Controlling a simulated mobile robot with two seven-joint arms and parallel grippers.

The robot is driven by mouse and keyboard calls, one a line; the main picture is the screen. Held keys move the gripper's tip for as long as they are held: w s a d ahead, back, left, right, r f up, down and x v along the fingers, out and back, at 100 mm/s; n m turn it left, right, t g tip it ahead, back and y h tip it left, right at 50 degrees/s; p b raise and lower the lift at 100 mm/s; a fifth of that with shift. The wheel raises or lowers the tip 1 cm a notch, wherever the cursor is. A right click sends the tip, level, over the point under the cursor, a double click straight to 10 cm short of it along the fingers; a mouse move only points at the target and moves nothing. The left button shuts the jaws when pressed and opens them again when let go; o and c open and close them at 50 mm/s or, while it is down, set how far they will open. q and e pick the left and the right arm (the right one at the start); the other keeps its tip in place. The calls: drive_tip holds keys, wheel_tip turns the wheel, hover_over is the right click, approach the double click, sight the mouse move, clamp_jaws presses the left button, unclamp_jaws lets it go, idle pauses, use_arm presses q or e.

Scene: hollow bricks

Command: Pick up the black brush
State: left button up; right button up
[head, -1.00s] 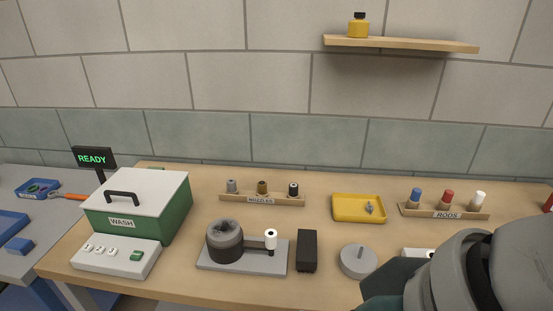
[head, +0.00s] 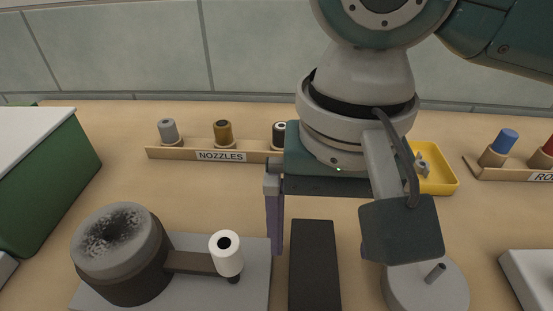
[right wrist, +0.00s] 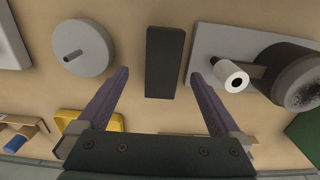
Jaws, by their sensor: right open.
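The black brush, seen as a plain dark oblong block (head: 314,265), lies on the table between the grey plate and the round grey lid; no bristles can be made out. In the right wrist view the block (right wrist: 165,62) shows between the two finger lines, ahead of the fingertips. My right gripper (right wrist: 159,74) is open and empty, with purple-grey fingers to either side of the block and apart from it. In the head view one finger shows above and left of the block; the other is hidden behind the wrist. My left gripper is not in view.
Left of the block stands a grey plate (head: 255,290) with a sooty round pot (head: 120,250) and a white-topped handle. Right of it lies a round grey lid (head: 430,290) with a peg. Behind are the nozzle rack (head: 170,152) and a yellow tray (head: 440,183).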

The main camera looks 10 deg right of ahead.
sight(314, 260)
drive_tip(key=f, duration=0.4)
drive_tip(key=f+b, duration=0.1)
drive_tip(key=f, duration=0.1)
drive_tip(key=shift+w+a+f, duration=0.1)
drive_tip(key=shift+w+f, duration=0.1)
drive_tip(key=shift+w, duration=0.2)
drive_tip(key=c, duration=1.5)
